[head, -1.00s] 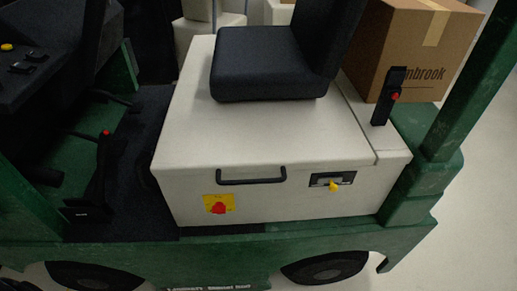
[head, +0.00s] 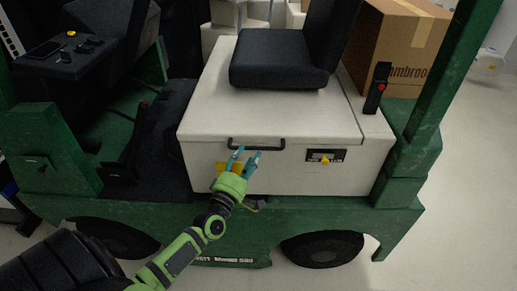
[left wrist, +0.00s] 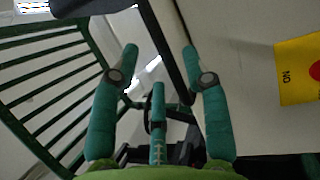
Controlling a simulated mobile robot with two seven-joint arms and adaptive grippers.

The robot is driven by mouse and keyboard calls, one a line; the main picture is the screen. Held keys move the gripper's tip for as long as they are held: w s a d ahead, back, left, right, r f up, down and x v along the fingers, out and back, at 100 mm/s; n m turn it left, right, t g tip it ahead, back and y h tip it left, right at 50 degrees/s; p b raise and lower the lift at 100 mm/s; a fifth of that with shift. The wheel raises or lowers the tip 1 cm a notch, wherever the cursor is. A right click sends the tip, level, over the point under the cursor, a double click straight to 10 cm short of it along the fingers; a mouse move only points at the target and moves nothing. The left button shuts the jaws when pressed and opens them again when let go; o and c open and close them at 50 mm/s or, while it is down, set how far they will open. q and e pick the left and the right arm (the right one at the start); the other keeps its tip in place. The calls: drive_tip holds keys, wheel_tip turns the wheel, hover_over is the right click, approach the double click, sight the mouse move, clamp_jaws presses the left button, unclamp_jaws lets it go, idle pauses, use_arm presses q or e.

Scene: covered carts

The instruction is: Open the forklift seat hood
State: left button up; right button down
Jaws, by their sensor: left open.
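The seat hood (head: 290,172) is a pale box on the green forklift, and it is shut, with a black seat (head: 283,60) on top. A black bar handle (head: 270,145) is on its front face. My left gripper (head: 246,155) is open with teal fingers, just below and in front of the handle's left half. My right gripper is not in view.
The yellow sticker (left wrist: 300,70) is partly hidden by my gripper in the head view. A cardboard box (head: 405,50) and a black lever (head: 377,88) stand at the right, near a green post (head: 440,80).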

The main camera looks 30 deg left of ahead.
sight(254, 148)
use_arm(q)
drive_tip(key=x, duration=0.4)
drive_tip(key=shift+w, duration=0.35)
drive_tip(key=c, duration=0.9)
clamp_jaws()
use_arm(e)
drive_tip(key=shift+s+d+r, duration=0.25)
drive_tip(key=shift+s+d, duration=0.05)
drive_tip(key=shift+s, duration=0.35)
use_arm(q)
drive_tip(key=shift+r, duration=0.1)
